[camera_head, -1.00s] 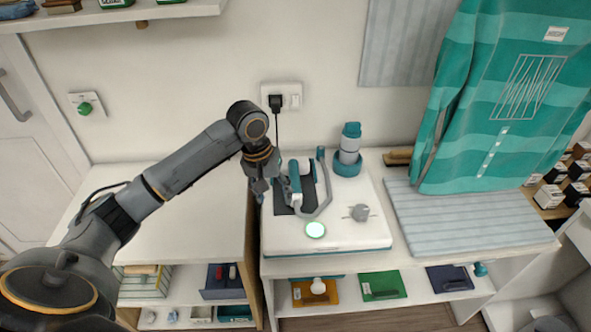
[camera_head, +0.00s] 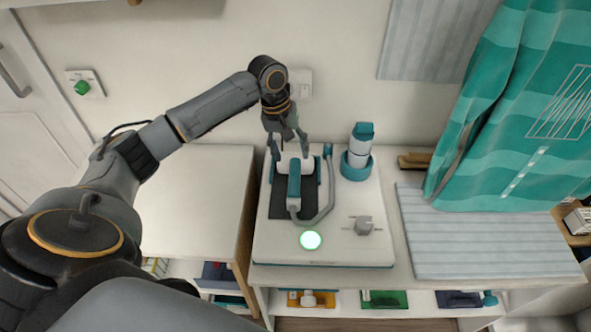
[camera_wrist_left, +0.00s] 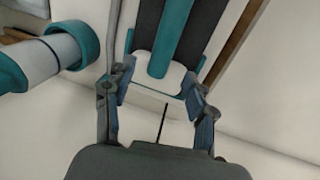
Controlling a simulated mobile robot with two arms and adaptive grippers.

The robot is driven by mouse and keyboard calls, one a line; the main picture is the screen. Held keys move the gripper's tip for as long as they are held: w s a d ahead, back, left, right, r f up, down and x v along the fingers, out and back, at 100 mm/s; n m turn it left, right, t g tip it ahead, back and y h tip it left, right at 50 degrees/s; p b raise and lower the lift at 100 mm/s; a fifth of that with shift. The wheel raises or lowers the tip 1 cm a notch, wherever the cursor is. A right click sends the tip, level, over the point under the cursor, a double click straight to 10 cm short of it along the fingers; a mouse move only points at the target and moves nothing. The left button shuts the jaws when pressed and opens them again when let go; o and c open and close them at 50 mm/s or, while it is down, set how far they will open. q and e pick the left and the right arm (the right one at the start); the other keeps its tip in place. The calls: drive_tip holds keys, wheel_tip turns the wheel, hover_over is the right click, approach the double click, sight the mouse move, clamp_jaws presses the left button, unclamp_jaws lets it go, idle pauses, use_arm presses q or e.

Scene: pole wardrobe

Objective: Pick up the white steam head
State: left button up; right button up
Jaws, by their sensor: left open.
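The white steam head (camera_head: 294,164) with its teal handle (camera_head: 294,186) lies on a dark pad of the white steam station (camera_head: 275,235). A grey hose curves from the handle's near end to the station. My left gripper (camera_head: 289,148) is open at the head's far end, pointing down, one finger to each side. The wrist view shows the white head (camera_wrist_left: 158,84) between the two spread fingers (camera_wrist_left: 153,100). Whether the fingers touch it cannot be told. My right gripper is not in view.
A white and teal bottle (camera_head: 360,150) stands in a teal holder right of the steam head. The wall is close behind. A striped board (camera_head: 480,240) lies at right, and the left tabletop (camera_head: 190,200) is clear.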

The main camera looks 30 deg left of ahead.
sight(294, 166)
use_arm(q)
drive_tip(key=shift+w+d+f, duration=0.15)
drive_tip(key=shift+f, duration=0.55)
drive_tip(key=shift+w+f, duration=0.1)
drive_tip(key=shift+f, duration=0.2)
drive_tip(key=shift+d+f, duration=0.15)
drive_tip(key=shift+f, duration=0.55)
drive_tip(key=f, duration=0.2)
drive_tip(key=f+p, duration=0.1)
drive_tip(key=shift+d+f, duration=0.2)
drive_tip(key=shift+d, duration=0.05)
drive_tip(key=shift+f, duration=0.25)
drive_tip(key=shift+c, duration=0.6)
clamp_jaws()
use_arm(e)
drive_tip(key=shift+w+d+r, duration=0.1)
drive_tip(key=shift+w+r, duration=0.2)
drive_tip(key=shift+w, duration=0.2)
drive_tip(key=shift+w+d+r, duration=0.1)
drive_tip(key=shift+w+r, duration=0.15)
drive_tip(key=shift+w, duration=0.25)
